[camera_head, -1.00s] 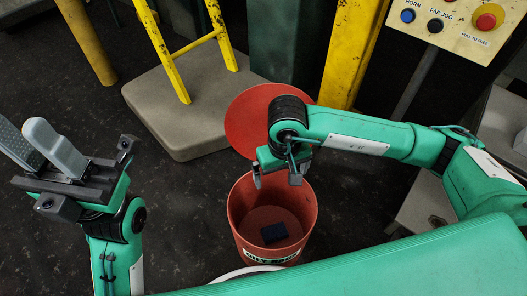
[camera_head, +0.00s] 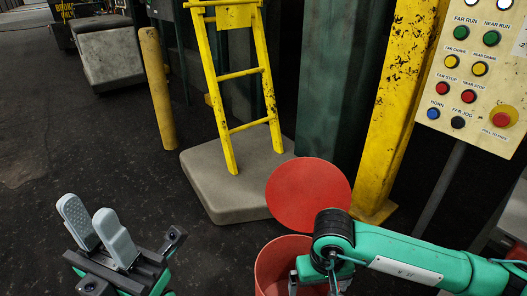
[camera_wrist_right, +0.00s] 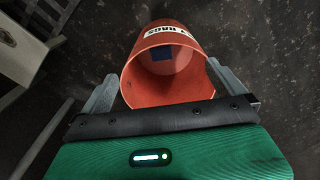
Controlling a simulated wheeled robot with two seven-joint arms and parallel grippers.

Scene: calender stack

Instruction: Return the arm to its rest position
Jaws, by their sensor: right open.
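My right arm comes in from the right in the head view. Its gripper (camera_head: 318,286) hangs over the red bucket (camera_head: 270,262), partly cut off by the lower edge. In the right wrist view, my right gripper (camera_wrist_right: 160,88) is open, its two fingers apart and nothing between them. The bucket (camera_wrist_right: 197,75) lies beyond the fingers, with a small dark blue item (camera_wrist_right: 163,54) inside it. My left gripper (camera_head: 98,232) is at the lower left in the head view, its two grey fingers pointing up, apart and empty.
A round red lid (camera_head: 308,195) stands behind the bucket. A yellow ladder (camera_head: 243,127) stands on a grey block (camera_head: 205,190). A yellow post (camera_head: 157,90), a yellow column (camera_head: 400,110) and a control panel (camera_head: 478,75) stand around. The dark floor (camera_head: 75,150) at left is clear.

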